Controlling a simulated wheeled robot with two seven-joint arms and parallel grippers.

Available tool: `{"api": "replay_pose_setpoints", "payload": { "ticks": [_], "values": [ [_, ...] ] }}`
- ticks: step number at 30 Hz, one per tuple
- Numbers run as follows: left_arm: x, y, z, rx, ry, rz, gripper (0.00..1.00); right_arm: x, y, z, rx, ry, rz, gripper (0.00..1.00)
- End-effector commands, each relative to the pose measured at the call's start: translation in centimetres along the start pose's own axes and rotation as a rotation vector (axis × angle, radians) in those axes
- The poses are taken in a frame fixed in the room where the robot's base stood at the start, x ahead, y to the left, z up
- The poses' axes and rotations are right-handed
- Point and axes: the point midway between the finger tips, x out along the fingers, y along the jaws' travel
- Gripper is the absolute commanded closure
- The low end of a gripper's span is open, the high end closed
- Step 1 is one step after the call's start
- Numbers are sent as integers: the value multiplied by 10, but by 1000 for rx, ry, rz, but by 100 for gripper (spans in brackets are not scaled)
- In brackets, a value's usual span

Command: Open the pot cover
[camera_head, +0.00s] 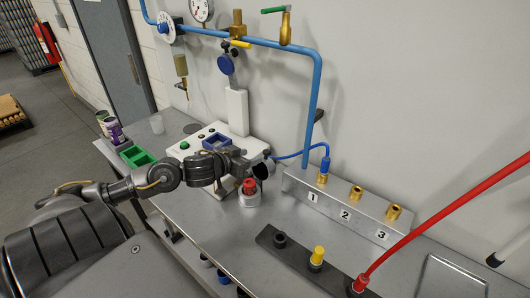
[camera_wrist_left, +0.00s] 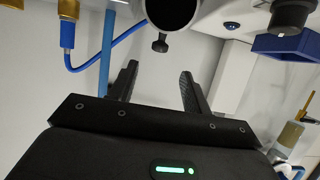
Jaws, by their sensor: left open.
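A small silver pot (camera_head: 249,200) with a red top (camera_head: 249,186) stands on the bench by the white machine. My left gripper (camera_head: 266,164) is just above and behind it, in front of the machine, apart from the pot as far as I can see. In the left wrist view the two black fingers (camera_wrist_left: 158,80) are spread with nothing between them. Beyond their tips is a round black disc or opening with a pale rim (camera_wrist_left: 172,10) and a small dark knob (camera_wrist_left: 160,43). I cannot tell whether this is the pot cover. My right gripper is not in view.
The white machine with a blue square frame (camera_head: 215,141) is behind my left arm. A numbered steel block with brass fittings (camera_head: 340,210) is at the right, a blue hose joined to it. A black strip (camera_head: 298,262) with a red hose lies in front. A green tray (camera_head: 137,156) is left.

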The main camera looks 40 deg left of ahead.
Motion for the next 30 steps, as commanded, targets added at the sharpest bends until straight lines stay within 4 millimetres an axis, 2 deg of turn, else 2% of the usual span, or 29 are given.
{"api": "replay_pose_setpoints", "payload": {
  "ticks": [9, 15, 27, 30],
  "values": [
    [56, 1, -3, -3, 3, 0, 52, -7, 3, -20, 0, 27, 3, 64],
    [79, 1, -2, -2, 2, 1, 52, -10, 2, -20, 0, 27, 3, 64],
    [86, 1, 0, 1, 0, 1, 52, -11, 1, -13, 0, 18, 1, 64],
    [86, 1, 0, 1, 0, 1, 65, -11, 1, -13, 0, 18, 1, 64]
  ]
}}
